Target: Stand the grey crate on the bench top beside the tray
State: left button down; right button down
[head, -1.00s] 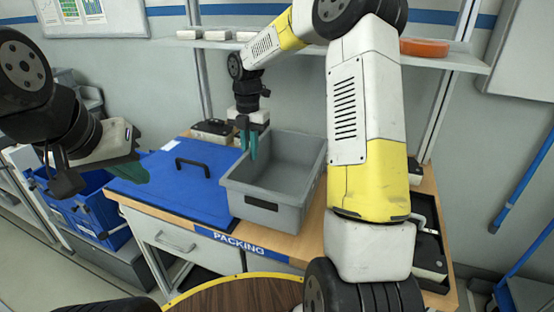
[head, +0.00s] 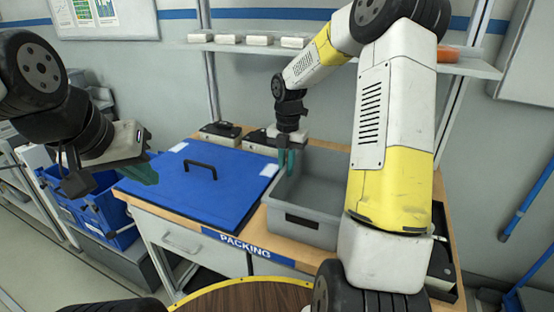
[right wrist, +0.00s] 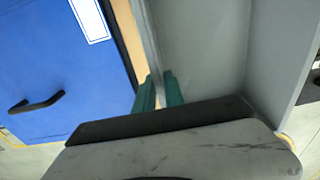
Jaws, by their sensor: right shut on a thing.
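The grey crate (head: 312,226) is upright at the right of the bench top (head: 262,222), just right of the blue panel. Whether its base touches the wood I cannot tell. My right gripper (head: 287,162) is shut on its left wall; in the right wrist view the green fingers (right wrist: 158,92) sit either side of the crate wall (right wrist: 151,45). A black tray (head: 440,262) with dark devices lies at the bench's right end, partly behind my right arm. My left gripper (head: 140,172) hangs left of the bench, away from the crate; its finger gap is unclear.
A blue panel (head: 195,186) with a black handle covers the left of the bench. Dark-topped devices (head: 220,132) stand along the back. A shelf (head: 260,47) with white boxes runs above. Blue bins (head: 105,212) stand at the left.

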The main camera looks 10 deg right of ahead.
jog(key=c, duration=1.4)
grip_release()
jog(key=shift+c, duration=0.2)
notch_tip(320, 180, up, 12)
jog(key=s+r+m+t, duration=0.2)
jog(key=s+r+m, duration=0.3)
jog(key=s+m, duration=0.15)
jog(key=s+a+r+m+t+y, duration=0.1)
jog(key=s+m+t, duration=0.3)
jog(key=s+m, duration=1.3)
jog(key=shift+s+a+r+m+t+y, duration=0.15)
jog(key=shift+s+a+m+t+y, duration=0.3)
jog(key=shift+m, duration=2.1)
